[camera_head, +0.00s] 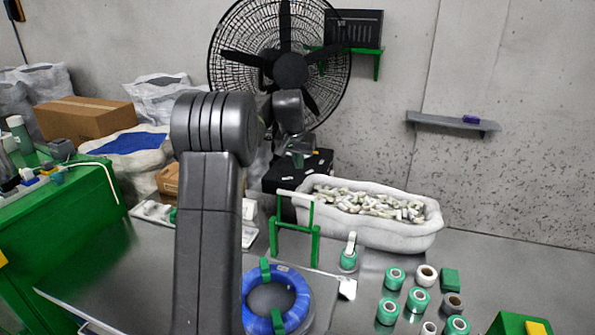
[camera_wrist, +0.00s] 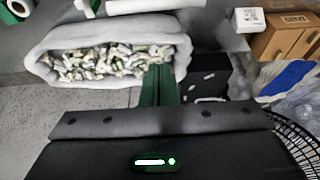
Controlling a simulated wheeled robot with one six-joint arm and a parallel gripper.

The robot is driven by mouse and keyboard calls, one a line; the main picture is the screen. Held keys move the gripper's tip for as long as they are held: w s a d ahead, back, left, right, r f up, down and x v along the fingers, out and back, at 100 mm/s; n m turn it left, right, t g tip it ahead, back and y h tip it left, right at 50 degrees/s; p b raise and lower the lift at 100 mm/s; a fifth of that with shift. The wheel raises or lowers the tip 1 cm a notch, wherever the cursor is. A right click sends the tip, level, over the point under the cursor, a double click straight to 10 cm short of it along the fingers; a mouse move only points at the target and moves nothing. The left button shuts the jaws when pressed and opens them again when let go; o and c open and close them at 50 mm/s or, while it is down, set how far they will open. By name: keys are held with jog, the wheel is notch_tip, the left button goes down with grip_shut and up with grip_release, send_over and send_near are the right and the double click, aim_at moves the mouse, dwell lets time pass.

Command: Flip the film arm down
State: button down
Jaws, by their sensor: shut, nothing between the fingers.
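A green upright frame (camera_head: 315,245) stands on the grey work table and carries a white film roll (camera_head: 294,195) across its top; this looks like the film arm, and it is raised. The white roll also shows at the top edge of the wrist view (camera_wrist: 155,5). My gripper (camera_head: 298,158) is above and behind the frame, near the black box, apart from the roll. In the wrist view its green fingers (camera_wrist: 159,70) are together and empty. A blue cable coil (camera_head: 302,295) with green ties lies on the table, partly hidden by my arm.
A white-lined bin (camera_head: 400,238) full of small pieces stands behind the table, right of the frame. Several green and white rolls (camera_head: 418,299) stand at the front right. A large black fan (camera_head: 235,65) stands behind my arm. A green cabinet (camera_head: 60,225) is at the left.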

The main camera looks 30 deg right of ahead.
jog(key=p+x, duration=0.2)
jog(key=x, duration=0.7)
jog(key=s+a, duration=0.2)
jog(key=a, duration=0.1)
jog(key=shift+s+a+p, duration=0.1)
jog(key=shift+s+p, duration=0.15)
jog(key=shift+p, duration=0.1)
jog(key=shift+s+b, duration=0.1)
jog(key=shift+b, duration=0.45)
jog(key=shift+s+a+r+b, duration=0.1)
jog(key=shift+s+a+b, duration=0.05)
jog(key=shift+a+b, duration=0.15)
jog(key=shift+h, duration=0.3)
